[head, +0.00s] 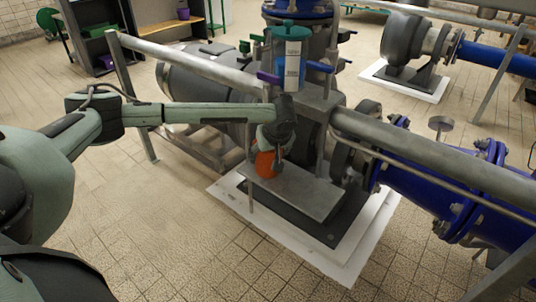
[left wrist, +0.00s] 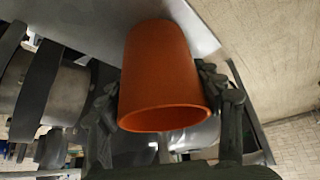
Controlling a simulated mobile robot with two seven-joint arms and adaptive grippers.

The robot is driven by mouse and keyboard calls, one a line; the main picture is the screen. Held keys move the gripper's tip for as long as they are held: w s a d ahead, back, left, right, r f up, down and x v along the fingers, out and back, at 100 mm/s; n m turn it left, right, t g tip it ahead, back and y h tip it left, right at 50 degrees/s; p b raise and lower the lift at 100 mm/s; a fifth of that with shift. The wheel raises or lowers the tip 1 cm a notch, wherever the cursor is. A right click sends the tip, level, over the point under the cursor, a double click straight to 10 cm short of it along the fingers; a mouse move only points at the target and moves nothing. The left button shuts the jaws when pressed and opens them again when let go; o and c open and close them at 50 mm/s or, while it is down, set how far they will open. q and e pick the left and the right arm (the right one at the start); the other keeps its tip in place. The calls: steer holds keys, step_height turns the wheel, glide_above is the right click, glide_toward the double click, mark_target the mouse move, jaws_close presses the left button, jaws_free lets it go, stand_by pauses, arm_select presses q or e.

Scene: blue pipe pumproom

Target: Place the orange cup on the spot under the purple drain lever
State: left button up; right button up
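The orange cup (head: 265,163) is in my left gripper (head: 275,150), at the left end of the grey metal shelf (head: 300,190). In the left wrist view the cup (left wrist: 165,75) sits between the two dark fingers (left wrist: 165,110), which press against its sides. Its open rim faces the bottom of that picture and its base is by the shelf plate. I cannot tell whether the base touches the plate. The purple drain lever (head: 268,77) sticks out left of the clear blue tank (head: 290,65), above the cup. The spot is not visible. My right gripper is not in view.
A blue lever (head: 319,66) and a green lever (head: 245,47) are on the tank's other sides. A grey horizontal pipe (head: 195,63) runs behind my left arm. Large blue pipework (head: 430,180) stands right of the shelf. The shelf's right part is bare.

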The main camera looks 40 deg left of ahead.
arm_select(q)
steer(key=o, duration=0.5)
steer(key=shift+c, duration=0.2)
steer(key=shift+r, duration=0.1)
